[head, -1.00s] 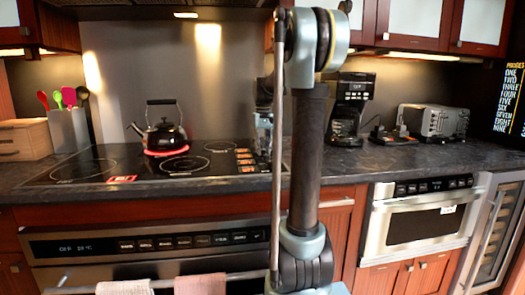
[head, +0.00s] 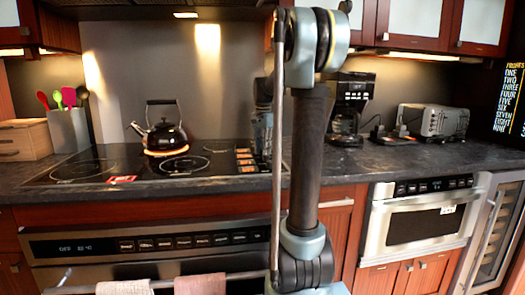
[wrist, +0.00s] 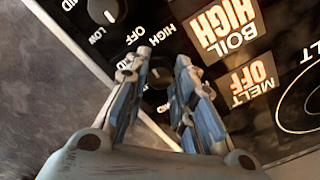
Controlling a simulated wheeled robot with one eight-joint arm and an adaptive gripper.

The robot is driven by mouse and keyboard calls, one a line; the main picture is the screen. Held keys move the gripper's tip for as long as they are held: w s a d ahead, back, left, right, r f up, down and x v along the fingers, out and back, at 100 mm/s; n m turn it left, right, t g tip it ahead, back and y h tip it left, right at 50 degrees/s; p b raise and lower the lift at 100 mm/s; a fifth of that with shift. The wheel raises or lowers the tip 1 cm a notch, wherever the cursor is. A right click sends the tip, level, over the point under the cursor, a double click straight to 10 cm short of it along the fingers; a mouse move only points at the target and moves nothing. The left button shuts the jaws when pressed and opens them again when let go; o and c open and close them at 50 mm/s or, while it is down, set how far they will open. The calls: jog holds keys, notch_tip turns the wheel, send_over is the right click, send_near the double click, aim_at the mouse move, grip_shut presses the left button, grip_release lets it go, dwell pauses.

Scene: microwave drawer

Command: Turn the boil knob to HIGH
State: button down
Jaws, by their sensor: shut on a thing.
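My gripper (wrist: 163,58) is over the cooktop's control strip in the wrist view. Its two fingers are closed about a small black knob (wrist: 158,76), one finger on each side. OFF, HIGH and MID labels surround this knob; the fingers partly hide it and its pointer is hard to read. The lit BOIL display (wrist: 230,30) next to it reads HIGH. The MELT display (wrist: 248,82) reads OFF. In the head view my arm hides the fingertips and the knob. The black kettle (head: 163,134) stands on a rear burner with a faint orange glow beneath it.
Another knob (wrist: 103,11) lies at the upper left of the wrist view. A utensil holder (head: 68,130) stands left, and a coffee maker (head: 350,105) and toaster (head: 433,122) stand right.

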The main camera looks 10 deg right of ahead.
jog(key=m, duration=0.5)
jog(key=shift+w, duration=0.2)
jog(key=shift+m, duration=0.3)
jog(key=c, duration=1.3)
grip_release()
jog(key=shift+s, duration=0.1)
jog(key=shift+c, duration=0.2)
notch_tip(320, 180, up, 12)
jog(key=shift+f, duration=0.1)
